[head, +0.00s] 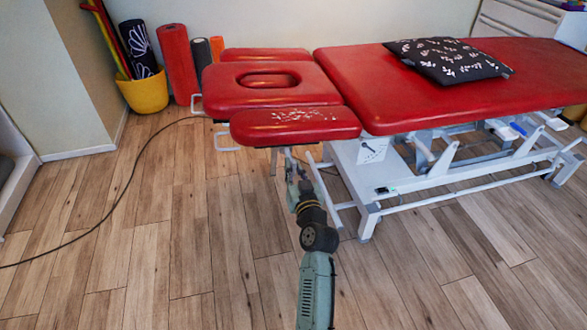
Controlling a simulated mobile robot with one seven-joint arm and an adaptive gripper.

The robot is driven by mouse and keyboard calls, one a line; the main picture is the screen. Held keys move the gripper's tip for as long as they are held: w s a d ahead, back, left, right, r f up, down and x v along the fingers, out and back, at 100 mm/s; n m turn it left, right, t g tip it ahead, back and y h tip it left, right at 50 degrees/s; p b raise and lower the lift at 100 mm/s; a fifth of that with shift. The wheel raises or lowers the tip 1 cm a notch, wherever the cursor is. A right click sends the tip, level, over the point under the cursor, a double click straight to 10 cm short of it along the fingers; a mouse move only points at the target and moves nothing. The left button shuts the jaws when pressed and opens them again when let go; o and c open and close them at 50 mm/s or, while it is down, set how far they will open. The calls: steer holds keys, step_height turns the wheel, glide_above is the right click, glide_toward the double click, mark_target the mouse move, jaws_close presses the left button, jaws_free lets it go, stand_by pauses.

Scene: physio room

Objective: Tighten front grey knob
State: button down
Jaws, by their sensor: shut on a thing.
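The red treatment table (420,85) has a head section (235,95) with a face hole and red side armrests. My gripper (291,170) reaches up under the front armrest (295,125), at the metal post below it. The gripper is small in this view and seen from behind. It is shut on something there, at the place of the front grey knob. The knob itself is hidden by the gripper and the armrest, so its turn cannot be seen.
A dark patterned pillow (448,62) lies on the table. The white table frame (375,180) stands close to the right of my arm. A black cable (125,185) crosses the floor at the left. A yellow bucket (146,94) and rolls stand by the wall. The wooden floor in front is clear.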

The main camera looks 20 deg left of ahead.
steer(key=shift+m, duration=0.4)
steer(key=m+p, duration=0.1)
steer(key=m, duration=0.2)
steer(key=shift+m, duration=0.4)
steer(key=m+p, duration=0.1)
steer(key=m, duration=0.3)
steer(key=shift+r+m, duration=0.1)
steer(key=shift+m, duration=0.2)
steer(key=m+p, duration=0.2)
steer(key=m, duration=0.2)
steer(key=m+p, duration=0.2)
steer(key=m, duration=0.2)
steer(key=shift+m, duration=0.3)
steer(key=shift+a, duration=0.1)
steer(key=c, duration=1.6)
jaws_free()
